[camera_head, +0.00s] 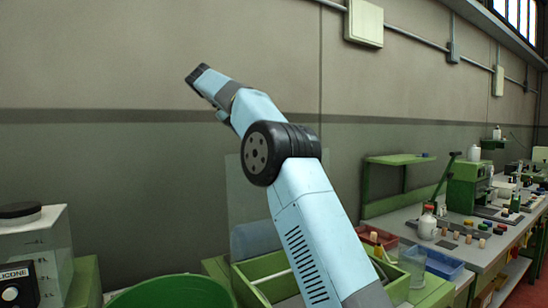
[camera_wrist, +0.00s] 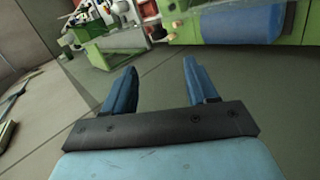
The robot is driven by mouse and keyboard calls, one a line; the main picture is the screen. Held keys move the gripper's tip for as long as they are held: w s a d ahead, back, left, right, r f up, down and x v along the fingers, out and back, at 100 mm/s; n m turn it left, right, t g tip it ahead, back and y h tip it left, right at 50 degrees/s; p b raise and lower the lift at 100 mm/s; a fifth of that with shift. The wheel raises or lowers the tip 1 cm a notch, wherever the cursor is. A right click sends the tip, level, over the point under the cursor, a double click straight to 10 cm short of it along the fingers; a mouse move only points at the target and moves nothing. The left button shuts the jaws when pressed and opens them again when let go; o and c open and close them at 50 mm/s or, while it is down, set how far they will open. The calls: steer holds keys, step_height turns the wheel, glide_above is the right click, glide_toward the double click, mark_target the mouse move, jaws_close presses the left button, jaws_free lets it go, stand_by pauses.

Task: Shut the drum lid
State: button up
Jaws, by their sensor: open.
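My gripper (camera_wrist: 160,66) is open in the wrist view, with two blue fingers apart and nothing between them. In the head view my arm reaches up and left, and its dark far end is high in front of the wall, clear of everything. A bluish translucent rounded body, perhaps the drum (camera_head: 255,239), sits low behind my arm, and my arm hides part of that area. It seems to show in the wrist view as a blue cylinder (camera_wrist: 240,22) by green framing. A clear upright sheet (camera_head: 240,190) stands above it; I cannot tell whether it is the lid.
A green round tub (camera_head: 175,292) is at the bottom edge. A white container with a black cap (camera_head: 30,240) stands at left. A green open box (camera_head: 270,285) lies behind my arm. A workbench (camera_head: 480,250) with bottles, trays and stoppers runs along the right.

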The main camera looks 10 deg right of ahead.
steer(key=x, duration=1.3)
steer(key=shift+d+f, duration=0.2)
steer(key=shift+d, duration=0.1)
steer(key=shift+c, duration=0.4)
jaws_close()
steer(key=shift+s+a+f, duration=0.1)
steer(key=shift+a, duration=0.05)
